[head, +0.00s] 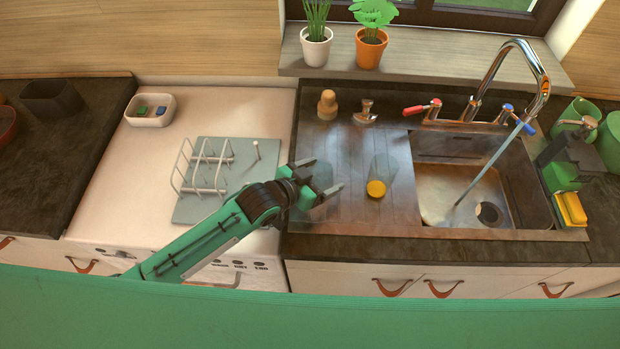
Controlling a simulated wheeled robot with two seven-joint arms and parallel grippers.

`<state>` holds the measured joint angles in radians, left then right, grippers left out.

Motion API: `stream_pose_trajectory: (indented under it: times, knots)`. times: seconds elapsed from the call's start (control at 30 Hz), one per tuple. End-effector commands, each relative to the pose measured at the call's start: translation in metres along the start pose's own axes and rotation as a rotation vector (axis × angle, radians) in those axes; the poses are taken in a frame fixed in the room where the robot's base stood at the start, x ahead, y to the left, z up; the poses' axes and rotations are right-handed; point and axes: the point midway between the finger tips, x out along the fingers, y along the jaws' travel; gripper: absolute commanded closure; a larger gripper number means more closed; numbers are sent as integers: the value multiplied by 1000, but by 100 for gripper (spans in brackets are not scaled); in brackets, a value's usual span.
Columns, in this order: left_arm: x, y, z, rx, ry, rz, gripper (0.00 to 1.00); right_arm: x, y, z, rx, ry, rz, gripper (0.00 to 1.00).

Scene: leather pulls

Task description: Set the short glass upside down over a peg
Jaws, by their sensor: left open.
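A clear glass (323,173), faint and partly hidden, stands on the ribbed drainboard at my left gripper. My left gripper (322,177) is open, its fingers pointing right and close around this glass; I cannot tell whether they touch it. Which of the two is shorter is hard to judge. A grey mat (200,210) on the white counter to the left carries a white wire rack (207,168) and an upright peg (256,150). My right gripper is out of view.
The sink (455,190) with running tap (540,85) lies right. A wooden-topped bottle (327,104) and a small stopper-like item (365,112) stand at the back of the drainboard. A white tray (150,110) sits at back left.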

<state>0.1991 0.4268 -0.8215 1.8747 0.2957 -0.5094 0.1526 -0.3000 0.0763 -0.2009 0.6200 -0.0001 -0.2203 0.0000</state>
Motion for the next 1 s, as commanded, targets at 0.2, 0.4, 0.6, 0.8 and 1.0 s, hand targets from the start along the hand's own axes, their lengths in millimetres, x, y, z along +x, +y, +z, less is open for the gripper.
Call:
stream_pose_trajectory:
  times: [0.2,0.4,0.6,0.8,1.0]
  knots:
    - [-29,0,3,1,-2,0,18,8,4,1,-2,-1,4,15]
    - [-71,-1,4,1,-2,-1,18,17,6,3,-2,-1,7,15]
    - [-104,-1,2,1,-1,-1,18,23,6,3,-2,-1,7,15]
    - [-118,0,1,0,-1,-1,18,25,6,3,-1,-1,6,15]
    - [-120,0,0,-1,0,-1,18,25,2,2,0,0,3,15]
